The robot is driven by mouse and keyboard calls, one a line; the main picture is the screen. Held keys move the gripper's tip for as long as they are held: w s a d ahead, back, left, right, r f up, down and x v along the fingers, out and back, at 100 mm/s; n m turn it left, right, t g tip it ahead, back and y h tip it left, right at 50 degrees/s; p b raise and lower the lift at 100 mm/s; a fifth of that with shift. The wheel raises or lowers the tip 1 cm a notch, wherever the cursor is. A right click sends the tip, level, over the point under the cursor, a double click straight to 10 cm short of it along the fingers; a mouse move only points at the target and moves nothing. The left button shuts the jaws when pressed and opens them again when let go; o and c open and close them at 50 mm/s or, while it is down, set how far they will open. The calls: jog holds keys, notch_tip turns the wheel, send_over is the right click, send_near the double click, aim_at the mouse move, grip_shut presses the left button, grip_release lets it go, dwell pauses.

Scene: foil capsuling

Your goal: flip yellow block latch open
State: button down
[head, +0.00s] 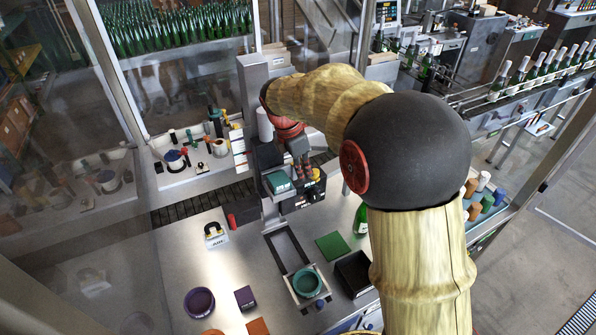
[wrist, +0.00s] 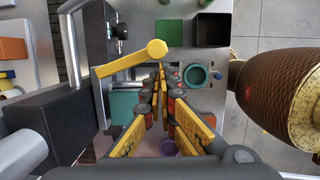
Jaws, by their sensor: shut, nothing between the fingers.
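The yellow latch (wrist: 130,62) shows in the wrist view as a long yellow bar with a round end, slanting beside the dark machine block. In the head view a small yellow part (head: 318,174) shows on the black machine (head: 308,194), mostly hidden by my gripper. My gripper (wrist: 160,72) is shut and empty, its yellow-backed fingers converging just below the latch's round end. I cannot tell whether they touch it. In the head view my gripper (head: 304,176) is over the machine, right of a teal box (head: 278,182).
A teal ring (head: 307,282) sits in a holder on the table. A green mat (head: 332,246), black bin (head: 354,272) and green bottle (head: 361,219) are at the right. A purple bowl (head: 199,301) and purple box (head: 244,297) are at front left.

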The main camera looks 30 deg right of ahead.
jog(key=shift+a, duration=0.15)
jog(key=shift+a+r+m, duration=0.9)
jog(key=shift+a+r, duration=3)
jog(key=shift+r, duration=0.95)
jog(key=s+a+f+m+t+y+b, duration=0.1)
jog(key=s+a+f+m+t+b, duration=0.1)
jog(key=s+f+m+b, duration=0.6)
jog(key=s+a+f+m+t+y+b, duration=0.1)
jog(key=s+a+f+m+t+b, duration=0.2)
jog(key=s+f+m+b, duration=0.5)
jog(key=s+f+b, duration=1)
jog(key=s+f, duration=0.1)
jog(key=shift+f+t+y+b, duration=0.2)
jog(key=shift+t+y+b, duration=0.1)
jog(key=shift+y+b, duration=0.1)
